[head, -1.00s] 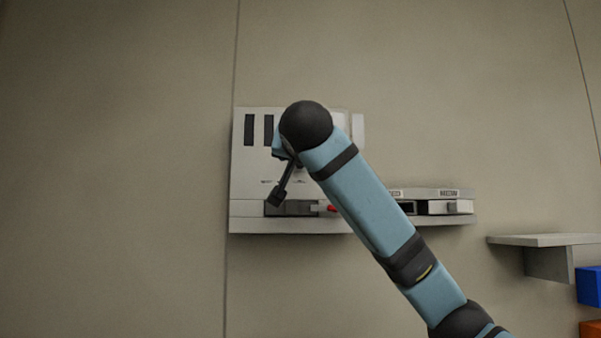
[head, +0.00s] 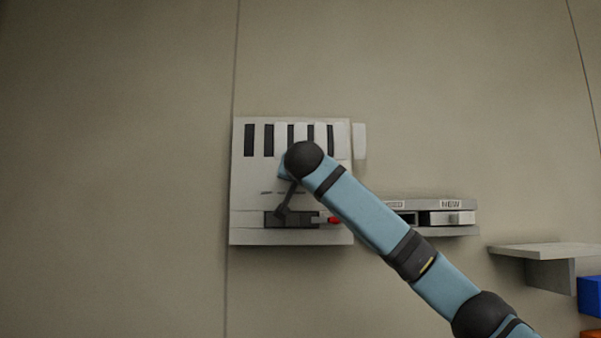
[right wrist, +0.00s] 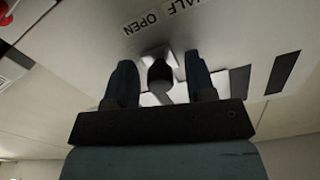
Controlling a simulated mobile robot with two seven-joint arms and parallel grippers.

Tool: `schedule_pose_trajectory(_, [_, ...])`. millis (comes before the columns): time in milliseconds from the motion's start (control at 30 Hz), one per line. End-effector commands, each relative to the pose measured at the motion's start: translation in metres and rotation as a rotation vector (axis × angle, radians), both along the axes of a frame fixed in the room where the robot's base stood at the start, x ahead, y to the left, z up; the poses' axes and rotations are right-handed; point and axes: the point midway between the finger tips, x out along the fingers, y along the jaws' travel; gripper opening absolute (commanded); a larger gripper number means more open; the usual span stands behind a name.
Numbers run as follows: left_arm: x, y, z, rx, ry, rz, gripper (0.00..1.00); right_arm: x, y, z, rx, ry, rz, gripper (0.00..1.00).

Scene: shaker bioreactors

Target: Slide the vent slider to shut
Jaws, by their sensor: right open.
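The vent (head: 258,140) is a pale wall panel with a row of dark upright slots along its top, so the slots show open. In the right wrist view, the dark slider knob (right wrist: 161,72) stands out from the panel between the two fingers of my right gripper (right wrist: 159,62). The gripper is open, with a finger on each side of the knob; I cannot tell whether either touches it. Labels reading OPEN (right wrist: 140,22) and HALF lie close by. My left gripper is not in view.
Below the slots is a dark recess (head: 300,220) with a red-tipped handle (head: 334,220). A grey labelled unit (head: 455,217) is on the wall to the right. A small shelf (head: 545,251) and a blue block (head: 591,296) are farther right. The wall left of the panel is bare.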

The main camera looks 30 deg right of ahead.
Motion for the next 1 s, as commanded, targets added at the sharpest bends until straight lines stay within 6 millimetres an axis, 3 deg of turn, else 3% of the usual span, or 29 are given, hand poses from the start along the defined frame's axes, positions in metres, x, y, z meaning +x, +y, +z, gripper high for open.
schedule_pose_trajectory(267, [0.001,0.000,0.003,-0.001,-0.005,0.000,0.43,0.001,-0.001,0.000,0.000,0.000,0.001,0.50])
schedule_pose_trajectory(367, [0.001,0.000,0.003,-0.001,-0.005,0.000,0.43,0.001,-0.001,0.000,0.000,0.000,0.001,0.32])
schedule_pose_trajectory(500, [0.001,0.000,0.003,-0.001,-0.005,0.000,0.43,0.001,-0.001,0.000,0.000,0.000,0.000,0.00])
schedule_pose_trajectory(733, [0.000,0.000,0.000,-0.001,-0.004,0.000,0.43,0.003,0.004,0.001,-0.002,-0.004,0.004,0.00])
schedule_pose_trajectory(1000, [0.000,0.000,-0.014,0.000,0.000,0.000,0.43,0.016,0.032,0.006,-0.006,-0.018,0.012,0.00])
